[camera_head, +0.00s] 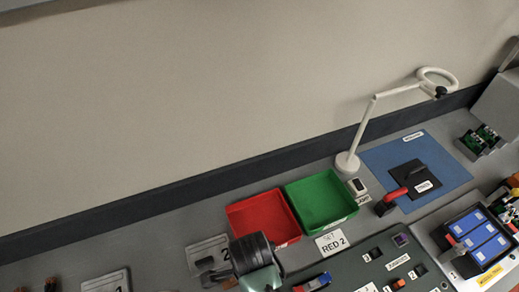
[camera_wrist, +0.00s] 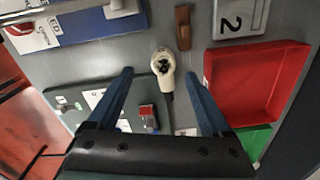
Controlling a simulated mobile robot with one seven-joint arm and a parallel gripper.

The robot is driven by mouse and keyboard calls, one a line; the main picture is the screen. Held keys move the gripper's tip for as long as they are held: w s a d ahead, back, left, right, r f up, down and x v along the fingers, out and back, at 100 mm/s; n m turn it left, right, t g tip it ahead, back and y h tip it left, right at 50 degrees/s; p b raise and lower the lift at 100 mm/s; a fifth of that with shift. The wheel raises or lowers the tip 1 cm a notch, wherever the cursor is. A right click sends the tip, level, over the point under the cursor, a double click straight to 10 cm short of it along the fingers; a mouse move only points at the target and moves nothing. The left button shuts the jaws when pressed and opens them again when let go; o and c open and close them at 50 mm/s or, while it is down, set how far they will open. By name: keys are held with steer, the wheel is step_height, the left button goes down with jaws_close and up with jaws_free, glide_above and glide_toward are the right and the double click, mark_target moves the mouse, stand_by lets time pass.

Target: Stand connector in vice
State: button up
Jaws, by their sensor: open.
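A cream, rounded piece with a dark, hollow-looking end (camera_wrist: 163,65) lies on the grey bench in the wrist view, with a dark strip trailing below it. It looks like the connector, but I cannot be sure. My gripper (camera_wrist: 160,80) is open above the bench, and its two blue fingers appear on either side of this piece with nothing between them. I cannot tell its height above it. In the head view my arm's end hides this spot. A small red and grey fixture (camera_wrist: 147,112) sits on the green board; I cannot tell whether it is the vice.
A red tray (camera_head: 236,223) and a green tray (camera_head: 351,211) stand near the wall. A plate marked 2 (camera_head: 222,243) lies left of them. The green board (camera_head: 345,265) carries small blocks. A white lamp (camera_head: 347,163) stands beside a blue mat (camera_head: 450,168).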

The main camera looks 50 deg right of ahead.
steer(key=shift+w+d+f+p, duration=0.1)
steer(key=shift+f+p, duration=0.2)
steer(key=shift+f, duration=1.1)
steer(key=shift+w+d+f+p, duration=0.1)
steer(key=shift+f+p, duration=0.2)
steer(key=shift+f, duration=1.05)
jaws_close()
